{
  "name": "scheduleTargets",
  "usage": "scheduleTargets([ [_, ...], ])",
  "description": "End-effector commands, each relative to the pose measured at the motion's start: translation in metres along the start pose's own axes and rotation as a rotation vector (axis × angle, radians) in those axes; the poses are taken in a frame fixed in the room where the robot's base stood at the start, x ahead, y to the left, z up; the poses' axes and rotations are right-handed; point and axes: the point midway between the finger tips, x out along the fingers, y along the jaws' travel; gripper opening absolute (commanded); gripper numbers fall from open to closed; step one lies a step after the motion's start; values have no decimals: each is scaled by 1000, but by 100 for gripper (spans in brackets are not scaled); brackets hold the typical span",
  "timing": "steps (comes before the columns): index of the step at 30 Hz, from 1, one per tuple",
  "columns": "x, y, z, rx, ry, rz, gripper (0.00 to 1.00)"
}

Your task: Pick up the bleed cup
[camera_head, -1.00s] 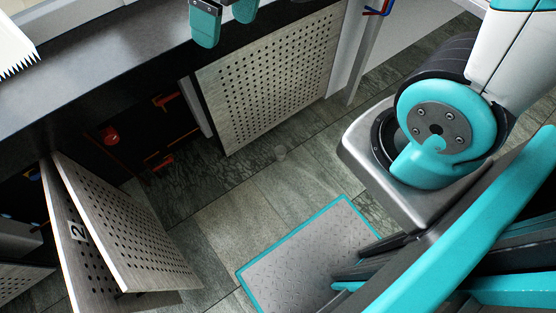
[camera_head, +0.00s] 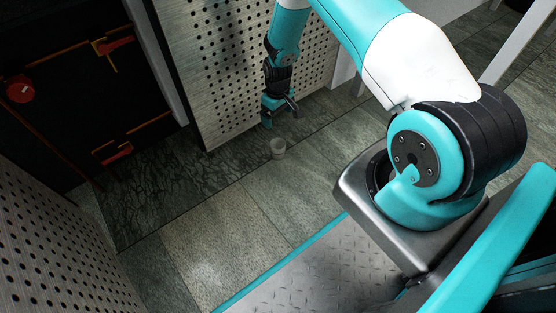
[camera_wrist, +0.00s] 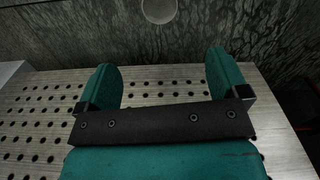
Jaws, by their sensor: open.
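The bleed cup (camera_head: 278,148) is a small, pale, translucent cup standing on the floor tiles in the head view. In the wrist view the cup (camera_wrist: 159,10) shows at the top edge, partly cut off, beyond the fingertips and between their lines. My gripper (camera_head: 280,112) hangs low beside the perforated door, a little above and behind the cup in the head view. Its two teal fingers (camera_wrist: 163,68) are spread apart with nothing between them. The gripper is apart from the cup.
The perforated door panel (camera_head: 215,60) stands open close beside my gripper. A dark cabinet (camera_head: 75,90) with red fittings is at the left. Another perforated panel (camera_head: 45,235) is at the lower left. The tiled floor (camera_head: 215,215) around the cup is clear.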

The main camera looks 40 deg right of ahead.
Motion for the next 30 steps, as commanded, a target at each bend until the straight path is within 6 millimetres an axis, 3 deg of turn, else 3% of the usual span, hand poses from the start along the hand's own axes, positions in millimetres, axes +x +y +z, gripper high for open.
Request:
scheduleTargets([
  [1,14,2,2,2,-3,2,93],
  [5,36,4,4,3,-5,5,93],
  [15,113,4,3,3,-5,5,93],
  [18,127,4,3,3,-4,5,93],
  [30,154,2,1,2,-4,4,93],
])
